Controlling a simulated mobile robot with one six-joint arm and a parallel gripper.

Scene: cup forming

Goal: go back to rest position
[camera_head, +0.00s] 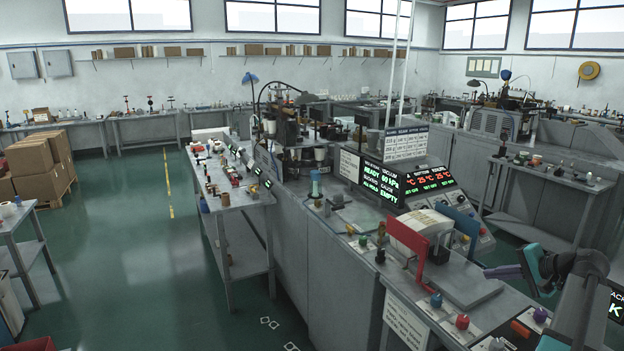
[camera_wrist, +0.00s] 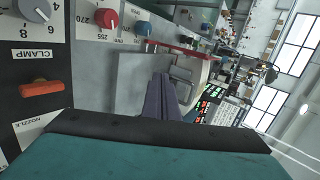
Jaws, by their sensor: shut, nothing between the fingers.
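My gripper (camera_head: 488,272) is at the lower right of the head view, above the right part of the near workbench (camera_head: 345,245). Its purple fingers point left and are closed together with nothing between them. In the wrist view the closed fingers (camera_wrist: 160,92) stand in the middle, beyond the teal and black gripper body. They appear apart from the machine parts around them. No object is held.
A red upright plate (camera_head: 421,254), a white curved part (camera_head: 408,232) and a blue plate (camera_head: 459,226) stand left of my gripper. Control knobs (camera_head: 462,321) line the bench front. A lit display (camera_head: 383,181) stands behind. Open green floor (camera_head: 130,260) lies at left.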

